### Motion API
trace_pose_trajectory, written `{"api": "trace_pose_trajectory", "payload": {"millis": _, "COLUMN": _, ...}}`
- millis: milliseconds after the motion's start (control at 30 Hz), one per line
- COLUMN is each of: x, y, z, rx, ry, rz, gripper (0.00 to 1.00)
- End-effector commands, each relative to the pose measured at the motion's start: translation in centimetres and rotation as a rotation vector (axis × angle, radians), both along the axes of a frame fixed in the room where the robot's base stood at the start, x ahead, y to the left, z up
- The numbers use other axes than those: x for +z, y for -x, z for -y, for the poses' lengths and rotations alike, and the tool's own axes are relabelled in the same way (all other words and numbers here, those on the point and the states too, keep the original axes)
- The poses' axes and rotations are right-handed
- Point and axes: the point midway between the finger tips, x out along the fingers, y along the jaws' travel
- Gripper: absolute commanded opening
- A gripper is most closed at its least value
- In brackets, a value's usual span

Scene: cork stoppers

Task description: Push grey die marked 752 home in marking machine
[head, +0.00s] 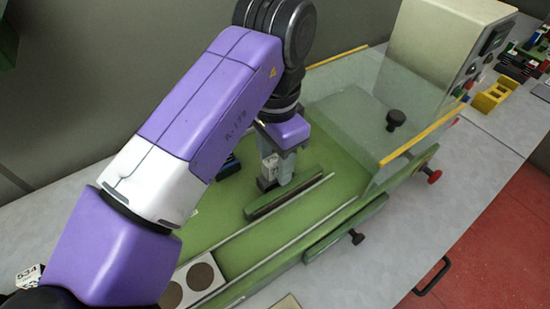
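My gripper (277,172) points down over the green bed of the marking machine (335,180). Its grey fingers are small and partly overlapped, so I cannot tell whether they are shut on anything. A small block with a pale marked face and a dark lower part (268,168) is at the fingers, just behind a dark green bar (285,197) on the bed. Its marking is too small to read, so I cannot confirm it is the die marked 752. Another dark block with some blue (229,166) is to the left, partly hidden by my arm.
A clear guard (345,110) with yellow edges stands over the bed's right side. A black knob (395,119) shows behind it. A pale plate with round dark discs (198,277) lies at the front. A block marked 534 (28,274) is at lower left. Coloured parts (492,96) lie far right.

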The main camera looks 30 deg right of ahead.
Motion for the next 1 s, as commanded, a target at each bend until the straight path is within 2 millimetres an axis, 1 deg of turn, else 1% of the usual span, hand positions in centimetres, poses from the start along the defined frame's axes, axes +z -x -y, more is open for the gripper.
{"api": "trace_pose_trajectory", "payload": {"millis": 167, "x": 0.0, "y": 0.0, "z": 0.0, "rx": 0.000, "ry": 0.000, "rz": 0.000, "gripper": 0.47}}
{"api": "trace_pose_trajectory", "payload": {"millis": 267, "x": 0.6, "y": 0.0, "z": 0.0, "rx": 0.000, "ry": -0.001, "rz": 0.001, "gripper": 0.47}}
{"api": "trace_pose_trajectory", "payload": {"millis": 367, "x": 1.9, "y": -0.1, "z": 0.0, "rx": -0.001, "ry": 0.000, "rz": 0.002, "gripper": 0.47}}
{"api": "trace_pose_trajectory", "payload": {"millis": 600, "x": 5.8, "y": -0.1, "z": 0.0, "rx": 0.000, "ry": 0.000, "rz": 0.002, "gripper": 0.47}}
{"api": "trace_pose_trajectory", "payload": {"millis": 700, "x": 6.9, "y": -0.1, "z": 0.0, "rx": 0.000, "ry": -0.001, "rz": 0.001, "gripper": 0.47}}
{"api": "trace_pose_trajectory", "payload": {"millis": 800, "x": 7.6, "y": 0.0, "z": 0.0, "rx": -0.001, "ry": 0.001, "rz": 0.000, "gripper": 0.47}}
{"api": "trace_pose_trajectory", "payload": {"millis": 1000, "x": 7.8, "y": 0.0, "z": 0.0, "rx": 0.000, "ry": 0.000, "rz": -0.001, "gripper": 0.47}}
